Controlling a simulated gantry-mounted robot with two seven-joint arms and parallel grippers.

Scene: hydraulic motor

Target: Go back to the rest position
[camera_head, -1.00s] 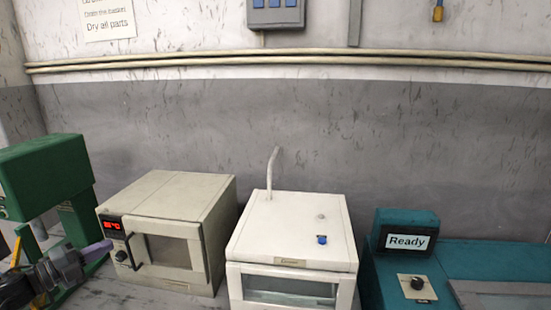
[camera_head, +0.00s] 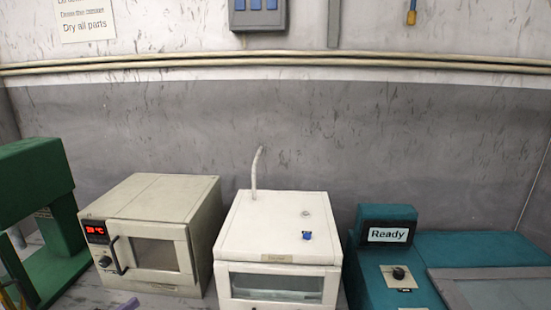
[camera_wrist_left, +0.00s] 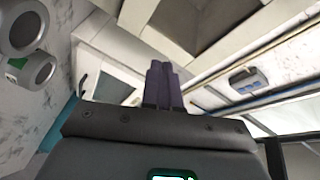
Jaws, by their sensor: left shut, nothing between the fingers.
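My left gripper is almost out of the head view; only a purple fingertip (camera_head: 126,304) shows at the bottom left edge, in front of the beige oven. In the left wrist view, its two purple fingers (camera_wrist_left: 162,80) are together, with nothing between them. My right gripper is in neither view.
A green press (camera_head: 38,190) stands at the far left, a beige oven (camera_head: 155,200) with a red display beside it. A white machine (camera_head: 275,225) with a bent pipe is in the middle. A teal machine (camera_head: 385,275) with a "Ready" screen (camera_head: 388,234) stands right.

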